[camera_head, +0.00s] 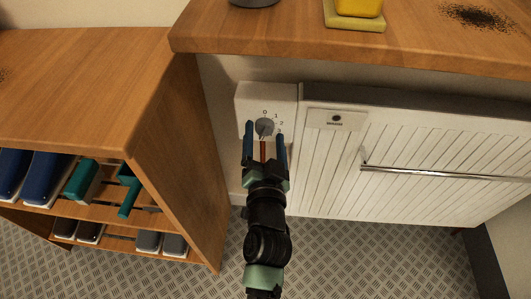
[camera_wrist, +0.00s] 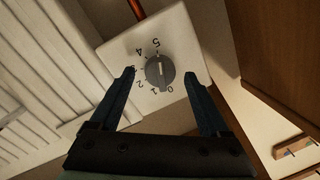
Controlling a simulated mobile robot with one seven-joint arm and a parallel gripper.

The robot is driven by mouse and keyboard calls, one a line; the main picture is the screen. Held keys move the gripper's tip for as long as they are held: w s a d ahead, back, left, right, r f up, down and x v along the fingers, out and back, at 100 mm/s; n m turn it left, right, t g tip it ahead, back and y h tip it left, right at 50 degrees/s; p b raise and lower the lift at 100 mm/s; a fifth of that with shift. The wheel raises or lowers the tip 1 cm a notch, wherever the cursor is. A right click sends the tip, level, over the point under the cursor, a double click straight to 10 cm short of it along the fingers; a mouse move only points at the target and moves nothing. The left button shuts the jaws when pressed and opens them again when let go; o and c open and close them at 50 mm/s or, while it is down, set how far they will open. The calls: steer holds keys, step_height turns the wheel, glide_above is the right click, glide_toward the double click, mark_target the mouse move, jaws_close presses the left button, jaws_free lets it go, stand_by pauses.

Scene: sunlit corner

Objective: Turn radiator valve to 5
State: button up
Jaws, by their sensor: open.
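The radiator valve is a grey round knob (camera_head: 264,126) on a white box (camera_head: 284,94) at the left end of the radiator. In the wrist view the knob (camera_wrist: 160,72) has a raised grip with a pale mark, and the printed numbers 0 to 5 run around it. The mark looks to lie along the line between 0 and 5; I cannot tell which number it indicates. My gripper (camera_head: 265,135) is open, its two blue fingers on either side of the knob in both views. The wrist view shows gaps between fingertips and knob; depth is unclear.
The white ribbed radiator (camera_head: 430,160) with a metal rail (camera_head: 440,173) stands right of the valve. A wooden shoe rack (camera_head: 180,160) stands close on the left. A wooden top (camera_head: 300,38) overhangs above, bearing a yellow object (camera_head: 355,8). A copper pipe (camera_wrist: 137,9) meets the box.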

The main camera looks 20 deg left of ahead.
steer(key=v, duration=1.2)
steer(key=shift+s, duration=0.2)
steer(key=shift+d, duration=0.1)
